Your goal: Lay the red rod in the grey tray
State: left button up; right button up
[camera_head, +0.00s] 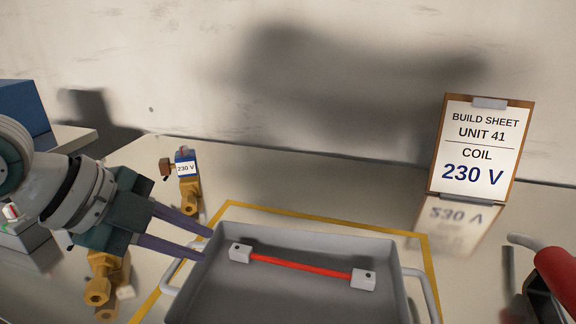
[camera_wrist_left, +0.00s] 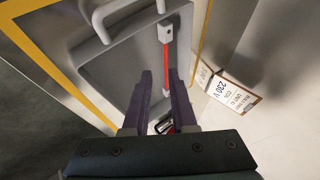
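The red rod (camera_head: 300,267) lies inside the grey tray (camera_head: 325,237), running across it between two light grey end blocks. In the left wrist view the rod (camera_wrist_left: 167,62) shows just ahead of the fingertips, over the tray floor (camera_wrist_left: 118,75). My left gripper (camera_head: 206,245) is at the tray's left wall, its dark purple fingers spread and pointing toward the rod. The left wrist view shows the gripper (camera_wrist_left: 161,72) open, with nothing held between its fingertips. The rod is apart from the fingers. My right gripper is not identifiable in either view.
A yellow line borders the tray. Brass valves (camera_head: 188,185) (camera_head: 103,280) stand left of it, one with a blue 230 V coil. A build sheet clipboard (camera_head: 480,150) reading 230 V stands at the back right. A red object (camera_head: 560,275) is at the right edge.

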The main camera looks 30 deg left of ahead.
pick_arm(q)
jog(key=s+d+f+n, duration=0.1)
jog(key=s+d+n, duration=0.1)
jog(key=s+d+f+n+g, duration=0.1)
jog(key=s+d+n, duration=0.1)
jog(key=s+d, duration=0.1)
jog(key=s+d+f+n+g, duration=0.1)
jog(key=s+d+n, duration=0.1)
jog(key=s+d, duration=0.1)
jog(key=shift+s+f+y, duration=0.1)
jog(key=shift+f+y, duration=0.15)
jog(key=shift+y, duration=0.15)
jog(key=s+d+r+n+g+y, duration=0.1)
jog(key=s+n+g+y, duration=0.1)
jog(key=s+n, duration=0.4)
jog(key=shift+r+n, duration=0.25)
jog(key=shift+n, duration=0.95)
